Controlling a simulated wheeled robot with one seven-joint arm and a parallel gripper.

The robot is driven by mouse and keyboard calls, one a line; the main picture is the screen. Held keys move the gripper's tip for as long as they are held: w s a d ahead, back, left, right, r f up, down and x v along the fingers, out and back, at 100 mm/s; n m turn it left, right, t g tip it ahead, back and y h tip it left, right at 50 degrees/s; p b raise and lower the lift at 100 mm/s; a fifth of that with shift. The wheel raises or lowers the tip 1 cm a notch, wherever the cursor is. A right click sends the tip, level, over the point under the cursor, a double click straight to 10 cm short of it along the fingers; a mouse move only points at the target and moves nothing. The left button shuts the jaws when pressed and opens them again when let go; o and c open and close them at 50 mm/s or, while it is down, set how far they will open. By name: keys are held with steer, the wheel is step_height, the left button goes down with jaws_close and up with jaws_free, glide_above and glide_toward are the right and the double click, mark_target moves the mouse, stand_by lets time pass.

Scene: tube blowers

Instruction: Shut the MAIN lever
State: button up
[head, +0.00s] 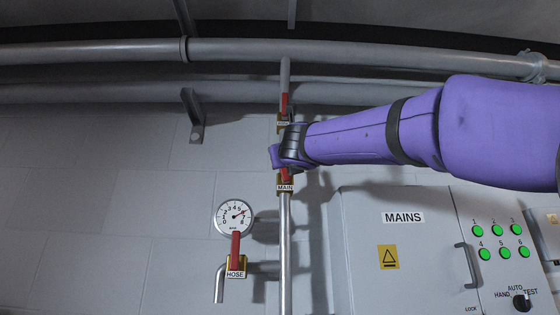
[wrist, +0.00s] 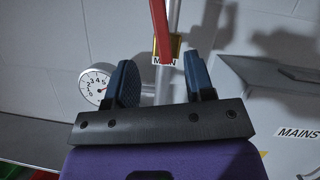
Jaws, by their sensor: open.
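The red MAIN lever (head: 285,174) stands about upright on a vertical pipe, above its MAIN label (head: 285,187). In the head view my purple arm and gripper (head: 277,157) cover its upper part. In the wrist view the lever (wrist: 160,30) rises along the pipe, leaning slightly left, over a partly covered label. My gripper (wrist: 160,62) is open, with one blue finger on each side of the pipe in the picture. The lever shows above and beyond the fingertips. I see no contact, but the depth gap is hard to judge.
A red HOSE lever (head: 236,250) sits lower left under a round gauge (head: 234,217). Another red lever (head: 284,104) is higher on the same pipe. A grey MAINS cabinet (head: 390,275) stands to the right. Horizontal pipes (head: 120,52) run above.

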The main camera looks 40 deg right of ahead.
steer(key=x, duration=1)
steer(key=shift+w, duration=0.15)
jaws_close()
